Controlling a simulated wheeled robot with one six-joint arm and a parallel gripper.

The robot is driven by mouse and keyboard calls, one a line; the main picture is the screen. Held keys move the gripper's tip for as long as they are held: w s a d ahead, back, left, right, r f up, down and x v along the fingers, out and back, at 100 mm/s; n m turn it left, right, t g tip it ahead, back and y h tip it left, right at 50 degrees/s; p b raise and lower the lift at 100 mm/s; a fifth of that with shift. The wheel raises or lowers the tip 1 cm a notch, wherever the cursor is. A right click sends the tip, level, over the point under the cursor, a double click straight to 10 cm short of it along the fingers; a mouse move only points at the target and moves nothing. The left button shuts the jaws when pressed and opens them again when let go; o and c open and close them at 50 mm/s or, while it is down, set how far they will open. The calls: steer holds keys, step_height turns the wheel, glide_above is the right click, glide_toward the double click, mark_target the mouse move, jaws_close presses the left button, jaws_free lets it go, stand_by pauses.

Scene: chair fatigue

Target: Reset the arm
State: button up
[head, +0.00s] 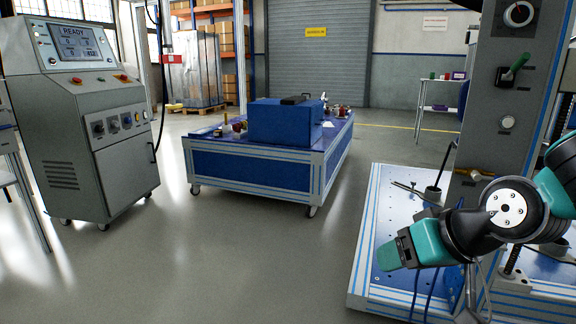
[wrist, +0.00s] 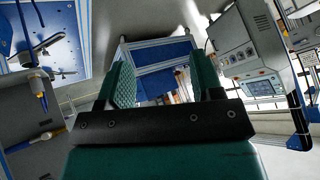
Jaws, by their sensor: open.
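My arm reaches in from the right edge of the head view, with teal joint covers and a dark wrist. My gripper (head: 390,256) points left, above the blue-topped test bench (head: 388,218). In the wrist view my gripper (wrist: 162,82) shows two green textured fingers standing wide apart on a black bar. Nothing is between them. The wrist view is turned over, with the control cabinet (wrist: 238,50) at the upper right and the blue bench (wrist: 60,30) at the upper left.
A grey control cabinet (head: 95,120) reading READY stands at the left. A wheeled blue table (head: 250,172) carries a blue box (head: 283,122) and small items. A grey column (head: 508,90) with a green-handled switch rises close behind my arm. Open floor (head: 220,265) lies at the centre front.

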steer(key=s+a+r+n+g+p, duration=0.2)
steer(key=s+r+g, duration=0.15)
steer(key=s, duration=0.45)
steer(key=s+a+r+n+g+p, duration=0.1)
steer(key=s+r+n+g+p, duration=0.15)
steer(key=s+r, duration=0.4)
step_height(320, 180, up, 35)
steer(key=s+p, duration=0.1)
steer(key=p, duration=3.6)
steer(key=shift+s+r+g+h, duration=0.15)
steer(key=shift+s+g+h, duration=0.1)
steer(key=shift+g+h, duration=0.05)
steer(key=shift+a, duration=0.1)
